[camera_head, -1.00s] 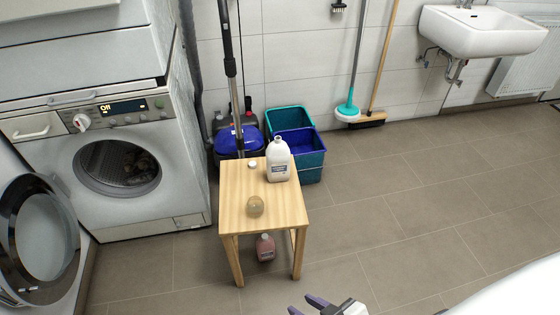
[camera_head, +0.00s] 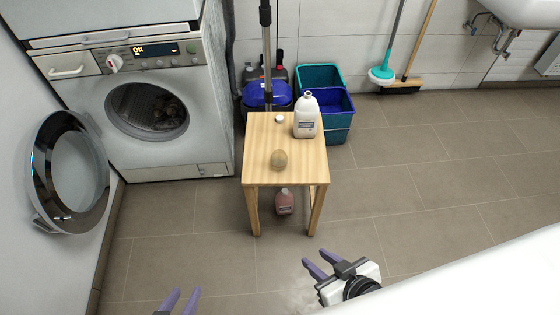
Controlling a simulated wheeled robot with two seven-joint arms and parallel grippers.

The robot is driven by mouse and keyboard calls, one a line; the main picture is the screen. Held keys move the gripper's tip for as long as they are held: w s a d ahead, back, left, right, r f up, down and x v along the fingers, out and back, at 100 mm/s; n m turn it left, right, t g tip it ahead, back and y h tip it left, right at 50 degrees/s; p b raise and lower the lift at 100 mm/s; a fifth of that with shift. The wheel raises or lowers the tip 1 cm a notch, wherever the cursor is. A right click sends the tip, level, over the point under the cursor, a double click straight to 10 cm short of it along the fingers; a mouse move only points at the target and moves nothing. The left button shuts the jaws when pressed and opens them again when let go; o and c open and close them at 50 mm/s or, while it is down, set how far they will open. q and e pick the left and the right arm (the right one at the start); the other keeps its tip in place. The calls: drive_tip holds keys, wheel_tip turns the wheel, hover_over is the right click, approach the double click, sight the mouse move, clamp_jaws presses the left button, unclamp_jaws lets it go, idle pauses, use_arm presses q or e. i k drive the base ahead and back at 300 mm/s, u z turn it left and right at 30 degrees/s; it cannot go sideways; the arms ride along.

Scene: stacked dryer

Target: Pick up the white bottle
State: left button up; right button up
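The white bottle (camera_head: 306,116) stands upright near the back right corner of the small wooden table (camera_head: 262,176). The rest of the left gripper is out of frame.
A pinkish bottle (camera_head: 285,201) is beneath the tabletop. A washer (camera_head: 100,90) with its round door (camera_head: 70,172) open stands left. Buckets (camera_head: 338,125) stand behind the table. Floor at right is clear.

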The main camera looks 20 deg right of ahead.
sight(306, 110)
drive_tip(key=k, duration=0.65)
drive_tip(key=u, duration=0.35)
drive_tip(key=i, duration=1.95)
drive_tip(key=z, duration=0.95)
